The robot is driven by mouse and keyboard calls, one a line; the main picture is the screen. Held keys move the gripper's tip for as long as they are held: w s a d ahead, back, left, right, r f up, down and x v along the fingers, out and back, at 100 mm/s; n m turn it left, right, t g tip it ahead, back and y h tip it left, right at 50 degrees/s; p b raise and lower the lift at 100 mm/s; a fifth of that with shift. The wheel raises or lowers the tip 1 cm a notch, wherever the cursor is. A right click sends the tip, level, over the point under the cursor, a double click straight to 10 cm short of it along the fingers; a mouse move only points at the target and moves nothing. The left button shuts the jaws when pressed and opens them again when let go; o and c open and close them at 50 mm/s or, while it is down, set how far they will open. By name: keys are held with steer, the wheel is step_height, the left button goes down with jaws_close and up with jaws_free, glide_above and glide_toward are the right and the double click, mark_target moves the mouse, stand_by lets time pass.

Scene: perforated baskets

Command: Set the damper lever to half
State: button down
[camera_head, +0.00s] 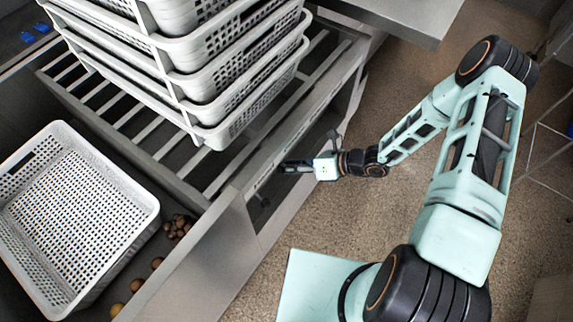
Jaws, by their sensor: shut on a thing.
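My gripper (296,167) is at the front side of the grey metal bench (225,222), in the middle of the view. Its dark fingers point left toward an opening in the bench's side panel. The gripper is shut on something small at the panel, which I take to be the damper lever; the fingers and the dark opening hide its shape. I cannot tell at what position the lever stands.
A stack of white perforated baskets (215,105) stands on the slatted rack (110,112). An empty white basket (140,208) sits at the left, beside several round brown items (178,226). Speckled floor (400,215) is clear right of the bench. A grey ledge (400,18) juts out at the top.

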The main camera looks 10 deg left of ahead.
steer(key=c, duration=1.7)
jaws_free()
steer(key=v, duration=1.2)
